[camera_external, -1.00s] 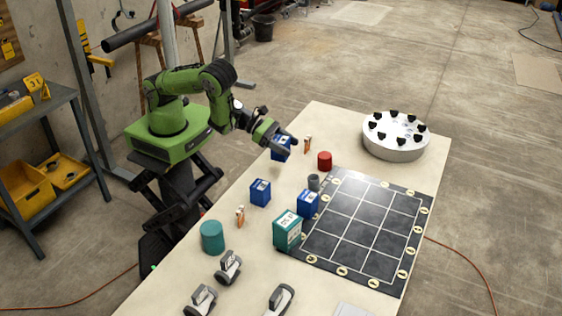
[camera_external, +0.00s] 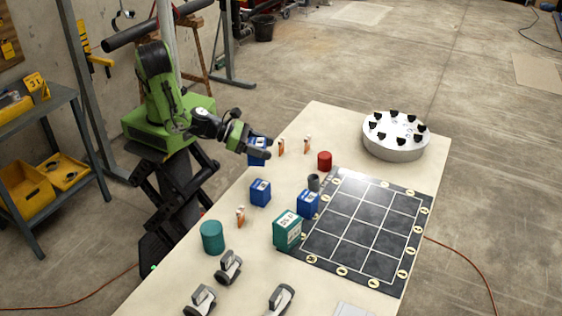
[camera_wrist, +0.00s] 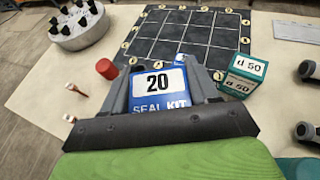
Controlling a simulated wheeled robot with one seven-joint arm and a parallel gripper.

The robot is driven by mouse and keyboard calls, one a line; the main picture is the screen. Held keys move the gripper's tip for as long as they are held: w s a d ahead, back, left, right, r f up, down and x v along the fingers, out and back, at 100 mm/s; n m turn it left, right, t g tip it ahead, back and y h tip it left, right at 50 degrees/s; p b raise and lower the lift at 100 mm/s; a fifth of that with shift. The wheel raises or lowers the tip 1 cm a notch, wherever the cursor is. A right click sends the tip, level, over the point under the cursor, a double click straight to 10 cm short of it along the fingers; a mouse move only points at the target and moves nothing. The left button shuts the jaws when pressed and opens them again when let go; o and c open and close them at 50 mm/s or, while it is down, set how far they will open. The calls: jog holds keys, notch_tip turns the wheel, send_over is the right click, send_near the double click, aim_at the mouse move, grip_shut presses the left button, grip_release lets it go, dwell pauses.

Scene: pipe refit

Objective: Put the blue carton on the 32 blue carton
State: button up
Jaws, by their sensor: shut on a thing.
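My gripper (camera_external: 262,149) is shut on a blue carton (camera_external: 257,157), above the far left edge of the table. In the wrist view this blue carton (camera_wrist: 160,92) sits between the fingers and its label reads "20 SEAL KIT". Two more blue cartons stand on the table: one nearer the left edge (camera_external: 260,192), and one (camera_external: 307,203) beside the dark grid mat. Their numbers are too small to read, so I cannot tell which is the 32. A bit of blue and white (camera_wrist: 181,58) shows behind the held carton in the wrist view.
A teal carton (camera_external: 287,231), marked d 50 in the wrist view, stands at the corner of the grid mat (camera_external: 365,225). A red cylinder (camera_external: 324,161), grey cylinder (camera_external: 314,182), teal cylinder (camera_external: 212,237) and small orange-white items (camera_external: 240,216) stand nearby. A round grey holder (camera_external: 394,148) stands far right.

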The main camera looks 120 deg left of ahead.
jog(key=shift+w+a+r, duration=0.15)
jog(key=shift+w+r, duration=0.1)
jog(key=shift+r, duration=0.05)
notch_tip(320, 180, down, 10)
jog(key=shift+r+b, duration=0.1)
jog(key=shift+b, duration=1.1)
jog(key=o, duration=1.1)
jog(key=shift+c, duration=0.2)
